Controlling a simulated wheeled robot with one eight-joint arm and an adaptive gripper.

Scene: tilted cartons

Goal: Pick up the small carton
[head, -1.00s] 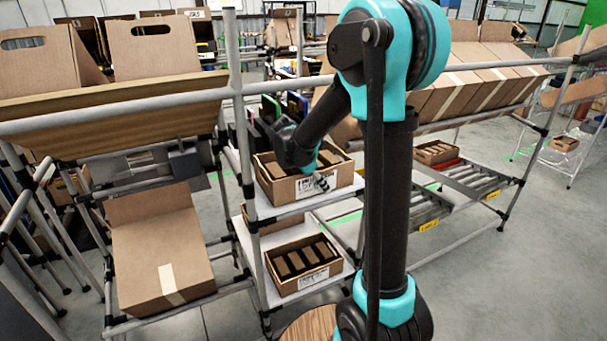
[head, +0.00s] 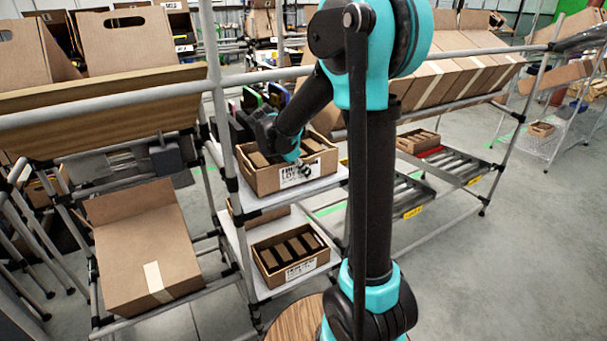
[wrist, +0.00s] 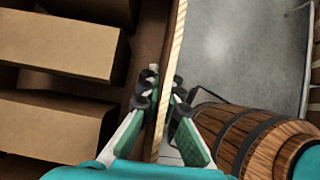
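The small carton (head: 266,180) is an open brown box with a white label, standing on the upper shelf of the rack in the head view. It holds several brown blocks, which also show in the wrist view (wrist: 55,50). My gripper (head: 300,168) is at its front wall, over the label. In the wrist view my gripper (wrist: 164,92) straddles the thin carton wall (wrist: 171,60), one finger inside and one outside. The fingertips look pressed against the wall from both sides. The lower ends of the fingers are partly hidden.
A similar box (head: 275,278) stands on the shelf below. A grey rail (head: 120,110) crosses near my arm. A roller track (head: 460,168) lies to the right, with open floor (head: 520,250) beyond.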

